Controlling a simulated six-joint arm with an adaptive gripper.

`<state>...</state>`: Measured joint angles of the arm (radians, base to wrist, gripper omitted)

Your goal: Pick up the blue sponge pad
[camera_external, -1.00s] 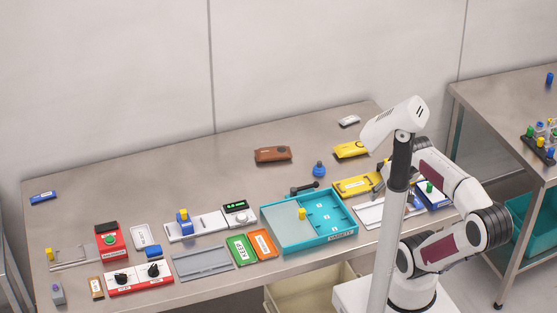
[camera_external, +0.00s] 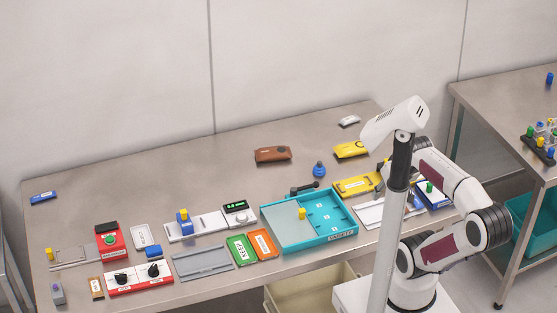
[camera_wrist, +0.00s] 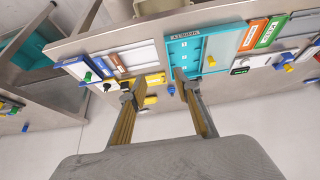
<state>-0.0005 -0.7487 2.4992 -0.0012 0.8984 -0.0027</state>
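No object is clearly marked as the blue sponge pad. A flat blue piece with a pale label (camera_external: 43,197) lies alone at the table's far left. A small blue block (camera_external: 153,251) sits near the red switch box. I cannot tell from these frames which is the pad. My gripper (camera_wrist: 155,92) is open in the wrist view, its two fingers apart with nothing between them. In the external view my gripper is mostly hidden behind the pale post, over the table's right part, far from both blue pieces.
A teal tray (camera_external: 271,240) stands at the table's front. A yellow case (camera_external: 352,149), a brown case (camera_external: 272,154) and a blue knob (camera_external: 319,170) lie behind it. A red switch box (camera_external: 140,279) is at the front left.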

